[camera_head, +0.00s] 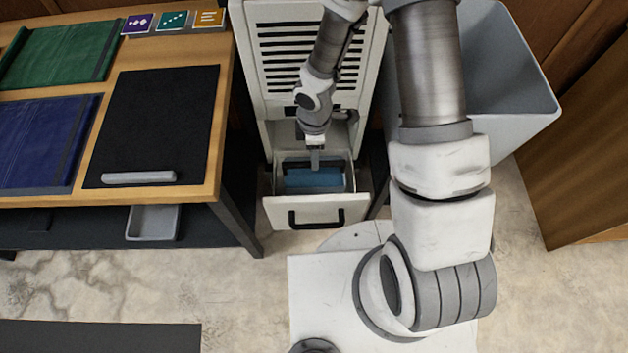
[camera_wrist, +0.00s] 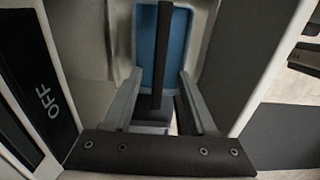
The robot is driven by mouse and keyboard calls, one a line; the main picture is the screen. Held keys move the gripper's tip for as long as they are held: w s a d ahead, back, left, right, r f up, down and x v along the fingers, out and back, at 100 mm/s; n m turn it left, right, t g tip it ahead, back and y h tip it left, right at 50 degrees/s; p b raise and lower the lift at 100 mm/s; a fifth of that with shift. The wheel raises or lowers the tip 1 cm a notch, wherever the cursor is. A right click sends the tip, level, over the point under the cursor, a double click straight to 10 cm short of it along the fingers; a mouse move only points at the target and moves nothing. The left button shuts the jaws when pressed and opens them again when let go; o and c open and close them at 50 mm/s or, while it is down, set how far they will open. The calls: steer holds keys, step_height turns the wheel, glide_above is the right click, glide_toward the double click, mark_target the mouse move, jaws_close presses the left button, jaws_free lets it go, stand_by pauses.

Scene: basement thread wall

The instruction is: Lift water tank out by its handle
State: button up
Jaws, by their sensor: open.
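The water tank (camera_head: 325,180) shows as a blue block inside a pulled-out white drawer at the foot of a white slatted cabinet. Its blue surface also shows in the wrist view (camera_wrist: 180,45). A dark bar, which looks like the tank's handle (camera_wrist: 161,50), runs lengthwise above the blue. My gripper (camera_head: 315,165) points down over the tank. In the wrist view my gripper (camera_wrist: 159,78) is open, with one grey finger on each side of the bar and a gap on both sides. I cannot tell how deep the fingers reach around it.
The drawer front (camera_head: 275,213) carries a black pull handle (camera_head: 315,218). The slatted cabinet (camera_head: 262,85) rises close behind my gripper. A wooden table (camera_head: 222,130) stands at left, and a grey bin (camera_head: 510,95) at right. An OFF label (camera_wrist: 50,98) is close in the wrist view.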

steer(key=shift+f+b, duration=1.25)
steer(key=shift+f, duration=1.8)
jaws_close()
steer(key=shift+w+r, duration=0.1)
